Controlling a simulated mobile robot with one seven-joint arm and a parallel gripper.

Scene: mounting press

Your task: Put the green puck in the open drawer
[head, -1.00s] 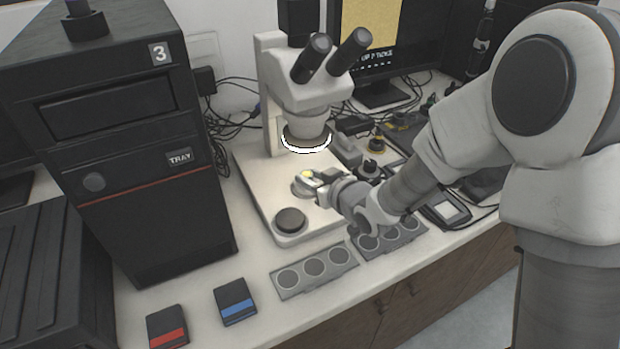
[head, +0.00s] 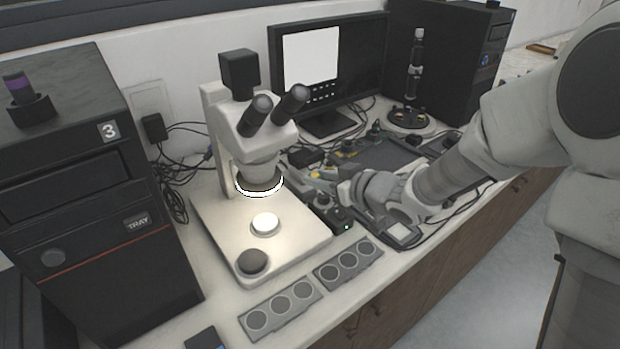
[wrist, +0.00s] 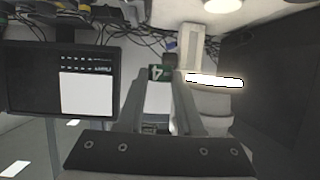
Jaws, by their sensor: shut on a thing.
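My gripper (head: 350,193) is above the bench, to the right of the microscope base. In the wrist view its two fingers (wrist: 159,75) close on a small dark green piece with a pale figure (wrist: 159,71), which I take to be the green puck; only a little of it shows between the fingertips. In the head view the held piece is hidden or too small to make out. No open drawer is visible. The black tower marked 3 has a front panel labelled TRAY (head: 137,222), which looks closed.
The microscope (head: 250,130) stands left of my gripper, with a bright round stage (head: 265,224) on its base. Grey holders with round wells (head: 281,309) line the bench front. A monitor (head: 330,75) and another black tower (head: 455,60) stand behind. Cables and small items crowd the bench.

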